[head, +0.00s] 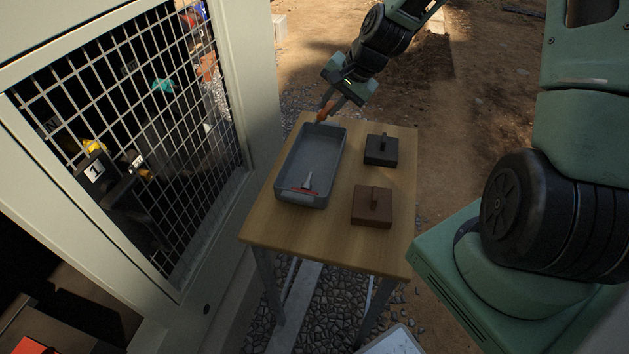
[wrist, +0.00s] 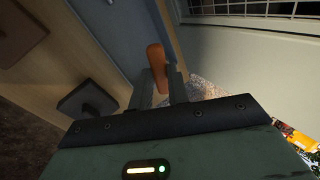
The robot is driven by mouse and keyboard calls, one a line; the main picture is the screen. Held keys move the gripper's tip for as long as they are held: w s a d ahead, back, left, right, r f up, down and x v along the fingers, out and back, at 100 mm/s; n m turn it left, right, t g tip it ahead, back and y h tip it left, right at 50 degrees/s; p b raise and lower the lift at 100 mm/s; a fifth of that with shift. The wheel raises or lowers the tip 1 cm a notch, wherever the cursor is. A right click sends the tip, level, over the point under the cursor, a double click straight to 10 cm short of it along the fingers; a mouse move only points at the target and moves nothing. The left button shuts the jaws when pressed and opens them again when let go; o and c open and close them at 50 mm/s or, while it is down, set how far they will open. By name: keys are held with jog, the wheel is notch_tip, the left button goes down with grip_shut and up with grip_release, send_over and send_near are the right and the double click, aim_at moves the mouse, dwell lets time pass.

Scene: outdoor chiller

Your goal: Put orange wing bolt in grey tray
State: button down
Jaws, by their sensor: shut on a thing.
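My gripper (head: 335,105) is shut on the orange wing bolt (head: 326,110) above the far end of the grey tray (head: 281,190). In the wrist view the orange wing bolt (wrist: 157,66) stands out between the two fingers, its rounded end forward. The grey tray (wrist: 108,28) also shows in the wrist view, just left of the bolt. The tray stands on a wooden table and holds a small tool with a red part (head: 306,186) near its front end.
A dark block with a handle (head: 381,152) and a brown block with a handle (head: 371,208) sit on the wooden table (head: 325,235) right of the tray. A cabinet with a metal grille (head: 135,130) stands close on the left. Gravel and dirt surround the table.

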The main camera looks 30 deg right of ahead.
jog(key=shift+w+r+m+t+h+b, duration=0.3)
jog(key=shift+w+m+h+b, duration=0.25)
jog(key=shift+m+b, duration=0.35)
notch_tip(320, 180, down, 10)
jog(key=shift+r, duration=0.15)
jog(key=c, duration=1.3)
grip_release()
jog(key=shift+c, duration=0.2)
